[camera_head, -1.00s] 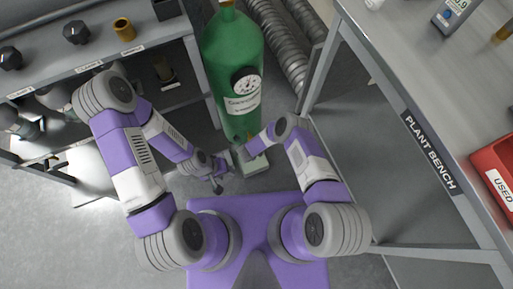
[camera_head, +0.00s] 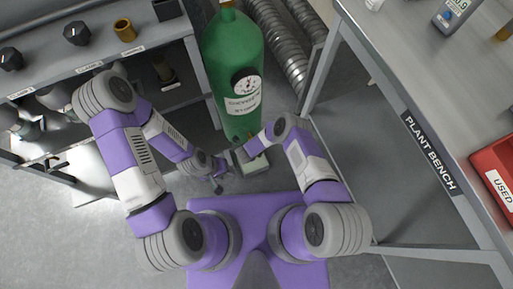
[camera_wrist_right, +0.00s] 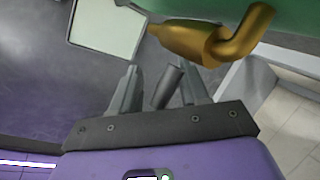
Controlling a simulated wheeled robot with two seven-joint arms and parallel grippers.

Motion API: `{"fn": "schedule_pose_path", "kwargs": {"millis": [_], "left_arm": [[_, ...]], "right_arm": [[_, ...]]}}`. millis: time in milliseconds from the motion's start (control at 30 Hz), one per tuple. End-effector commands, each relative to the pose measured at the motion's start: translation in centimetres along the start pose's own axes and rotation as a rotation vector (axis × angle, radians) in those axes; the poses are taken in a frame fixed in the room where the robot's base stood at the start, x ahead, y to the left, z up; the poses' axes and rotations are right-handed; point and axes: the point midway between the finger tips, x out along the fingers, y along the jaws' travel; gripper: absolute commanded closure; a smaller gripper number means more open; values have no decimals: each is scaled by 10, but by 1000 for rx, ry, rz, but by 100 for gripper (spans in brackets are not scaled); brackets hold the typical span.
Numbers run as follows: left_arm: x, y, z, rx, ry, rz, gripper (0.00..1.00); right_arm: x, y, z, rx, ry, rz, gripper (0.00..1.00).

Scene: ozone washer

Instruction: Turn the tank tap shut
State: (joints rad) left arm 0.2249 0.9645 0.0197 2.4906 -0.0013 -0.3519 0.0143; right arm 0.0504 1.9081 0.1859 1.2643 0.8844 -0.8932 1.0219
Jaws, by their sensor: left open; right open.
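The green tank (camera_head: 233,55) stands upright ahead of me, with a dark-rimmed round gauge (camera_head: 246,84) and a white label. In the right wrist view a brass fitting with a bent spout (camera_wrist_right: 205,42) projects below the green tank wall (camera_wrist_right: 285,12). My right gripper (camera_wrist_right: 160,85) is open below this fitting. A short grey cylinder (camera_wrist_right: 166,88) shows between its fingers; I cannot tell whether it is the tap handle or whether the fingers touch it. My left gripper (camera_head: 223,178) is open, low in front of the tank, left of the right gripper.
A labelled shelf (camera_head: 98,66) with knobs stands at left. The plant bench (camera_head: 425,140), bearing a red "USED" bin (camera_head: 502,180), stands at right. Ribbed ducts (camera_head: 280,50) run behind the tank.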

Motion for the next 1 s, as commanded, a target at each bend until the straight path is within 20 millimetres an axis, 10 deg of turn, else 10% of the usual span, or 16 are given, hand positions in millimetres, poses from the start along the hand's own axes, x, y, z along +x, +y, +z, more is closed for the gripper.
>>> {"fn": "schedule_pose_path", "kwargs": {"millis": [400, 1000], "left_arm": [[-33, 13, 1, 0, 0, 0, 57], [-34, 13, 1, 0, 0, 0, 57]], "right_arm": [[-66, 0, 2, -3, -4, 2, 55], [-72, 1, 2, -8, -6, 4, 55]]}}
